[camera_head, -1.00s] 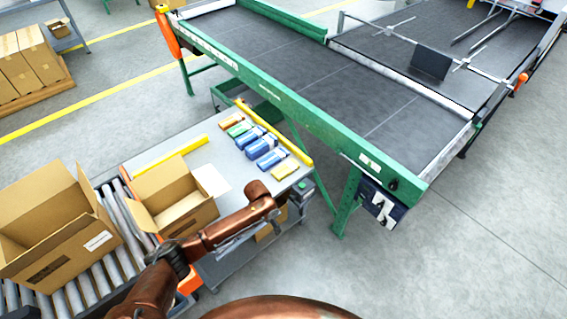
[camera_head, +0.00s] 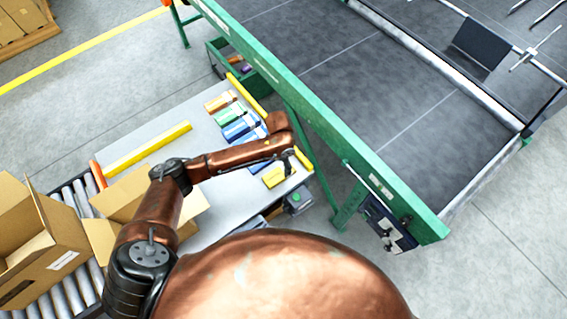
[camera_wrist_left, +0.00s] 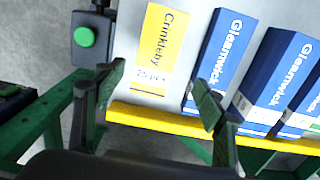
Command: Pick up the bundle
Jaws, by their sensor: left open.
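Flat bundles lie in a row on a light grey table (camera_head: 205,145). A yellow bundle (camera_head: 274,179) is at the near right end; in the left wrist view this yellow "Crinkleby" bundle (camera_wrist_left: 160,48) lies flat. Blue "Gleamwick" bundles (camera_wrist_left: 218,50) lie beside it; they also show in the head view (camera_head: 238,129). A green bundle (camera_head: 229,114) and an orange bundle (camera_head: 219,101) are farther along. My left gripper (camera_wrist_left: 158,88) is open and empty, its fingers either side of the yellow bundle's lower end in the wrist view. Contact cannot be told. My right gripper is not in view.
A yellow rail (camera_wrist_left: 155,119) edges the table beside the bundles; another yellow bar (camera_head: 147,148) lies across it. A green-framed conveyor (camera_head: 330,140) runs alongside. Open cardboard boxes (camera_head: 45,250) stand at left by a roller conveyor (camera_head: 82,195). A green button box (camera_head: 297,198) is at the table's corner.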

